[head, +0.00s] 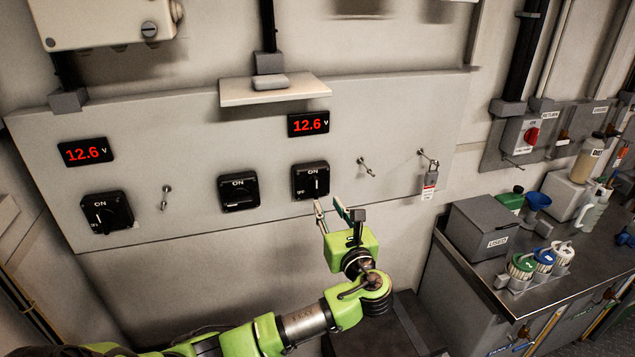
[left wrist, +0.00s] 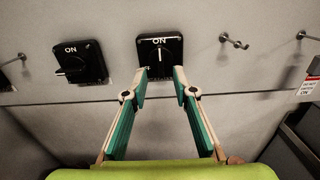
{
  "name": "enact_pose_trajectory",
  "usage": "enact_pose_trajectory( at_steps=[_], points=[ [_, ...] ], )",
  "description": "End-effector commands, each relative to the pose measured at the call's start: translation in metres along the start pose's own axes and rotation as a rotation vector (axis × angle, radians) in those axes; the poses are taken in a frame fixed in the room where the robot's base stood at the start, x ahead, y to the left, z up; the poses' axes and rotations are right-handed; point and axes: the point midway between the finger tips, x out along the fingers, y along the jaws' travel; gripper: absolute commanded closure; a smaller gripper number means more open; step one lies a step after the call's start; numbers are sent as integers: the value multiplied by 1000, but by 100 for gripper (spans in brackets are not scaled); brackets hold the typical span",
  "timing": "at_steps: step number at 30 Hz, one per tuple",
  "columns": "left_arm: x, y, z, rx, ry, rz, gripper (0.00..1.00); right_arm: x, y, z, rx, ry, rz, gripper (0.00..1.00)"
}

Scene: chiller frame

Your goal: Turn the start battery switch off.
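Three black rotary switches sit on the grey wall panel: a left one (head: 107,212), a middle one (head: 238,191) and a right one (head: 310,180). "ON" shows at their tops; I see no label naming the start battery switch. The right switch's knob stands vertical, toward ON, and also shows in the left wrist view (left wrist: 160,50). The middle switch's knob lies crosswise; it also shows in the left wrist view (left wrist: 79,62). My left gripper (head: 328,205) is open and empty, just below and in front of the right switch. In the left wrist view its fingertips (left wrist: 161,75) flank that switch's lower part. My right gripper is not in view.
Red 12.6 V displays sit above the left (head: 86,151) and right (head: 308,123) switches. A small shelf (head: 275,90) juts out above. Small pegs and a hanging padlock tag (head: 430,182) are right of the switches. A bench (head: 480,265) with bottles and a grey box stands at right.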

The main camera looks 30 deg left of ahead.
Motion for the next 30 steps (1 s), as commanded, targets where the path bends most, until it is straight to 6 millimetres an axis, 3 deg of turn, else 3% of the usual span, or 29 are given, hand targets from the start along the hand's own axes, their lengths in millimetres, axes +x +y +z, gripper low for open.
enact_pose_trajectory(
  at_steps=[6, 12, 18, 28, 30],
  points=[
    [50, 1, 4, 3, 0, 3, 74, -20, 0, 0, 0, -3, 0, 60],
    [83, 0, 2, 1, 1, 2, 74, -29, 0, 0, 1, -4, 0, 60],
    [99, 0, 0, -1, 1, 0, 74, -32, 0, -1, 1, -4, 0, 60],
    [101, 0, -1, -2, 2, -1, 74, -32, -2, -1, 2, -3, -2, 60],
    [101, 0, -1, -2, 2, -1, 90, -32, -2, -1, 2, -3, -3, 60]
  ],
)
